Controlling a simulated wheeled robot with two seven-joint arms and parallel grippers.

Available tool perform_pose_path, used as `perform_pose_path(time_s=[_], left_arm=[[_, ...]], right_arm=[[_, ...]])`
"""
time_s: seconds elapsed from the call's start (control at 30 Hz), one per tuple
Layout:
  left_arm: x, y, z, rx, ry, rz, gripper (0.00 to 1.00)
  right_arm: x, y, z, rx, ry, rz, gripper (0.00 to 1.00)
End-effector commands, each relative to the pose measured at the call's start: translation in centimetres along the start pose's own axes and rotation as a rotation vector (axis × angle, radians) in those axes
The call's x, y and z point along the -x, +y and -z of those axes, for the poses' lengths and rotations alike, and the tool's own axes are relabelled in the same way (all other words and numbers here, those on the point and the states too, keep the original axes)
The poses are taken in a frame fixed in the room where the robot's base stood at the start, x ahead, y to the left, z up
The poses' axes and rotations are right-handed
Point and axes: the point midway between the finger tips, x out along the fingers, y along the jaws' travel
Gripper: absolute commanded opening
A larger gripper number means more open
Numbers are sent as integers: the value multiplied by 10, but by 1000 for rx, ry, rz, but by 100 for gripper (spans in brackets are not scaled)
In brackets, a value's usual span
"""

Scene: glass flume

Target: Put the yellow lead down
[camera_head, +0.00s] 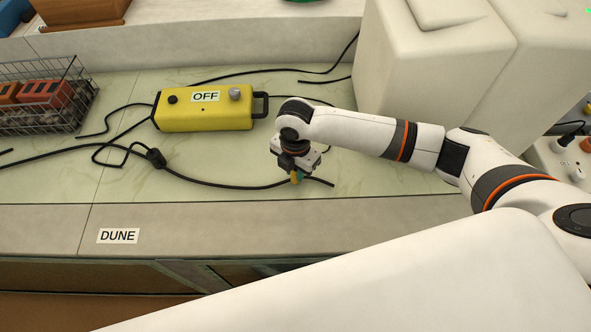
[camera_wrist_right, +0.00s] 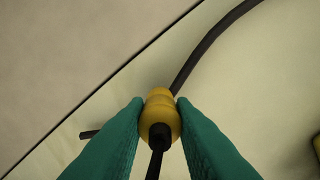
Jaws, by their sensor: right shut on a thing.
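My right gripper (camera_head: 298,176) is low over the pale green counter, near its front edge. In the right wrist view its green fingers (camera_wrist_right: 160,104) are closed on the rounded yellow end of the yellow lead (camera_wrist_right: 161,94). Black cable runs out of both ends of that yellow part. In the head view only a little of the yellow lead (camera_head: 294,180) shows below the jaws, with black cable beside it. I cannot tell whether the yellow part touches the counter. My left gripper is not in view.
A yellow box (camera_head: 215,117) marked OFF stands behind and left of my right gripper. Black cables (camera_head: 220,185) cross the counter. A wire basket (camera_head: 60,125) holds orange things at the left. A large white block (camera_head: 430,75) stands back right. A DUNE label (camera_head: 118,236) marks the front strip.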

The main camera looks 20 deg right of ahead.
Motion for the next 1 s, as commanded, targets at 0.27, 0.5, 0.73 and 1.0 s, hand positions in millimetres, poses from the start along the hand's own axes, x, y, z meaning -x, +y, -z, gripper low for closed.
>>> perform_pose_path(time_s=[0.27,0.5,0.73,1.0], left_arm=[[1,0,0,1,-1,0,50],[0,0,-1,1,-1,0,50],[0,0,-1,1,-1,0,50],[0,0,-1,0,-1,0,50]], right_arm=[[-11,0,0,0,1,0,0],[-14,0,0,0,0,0,36],[-14,0,0,0,1,0,44],[1,-1,0,0,1,4,44]])
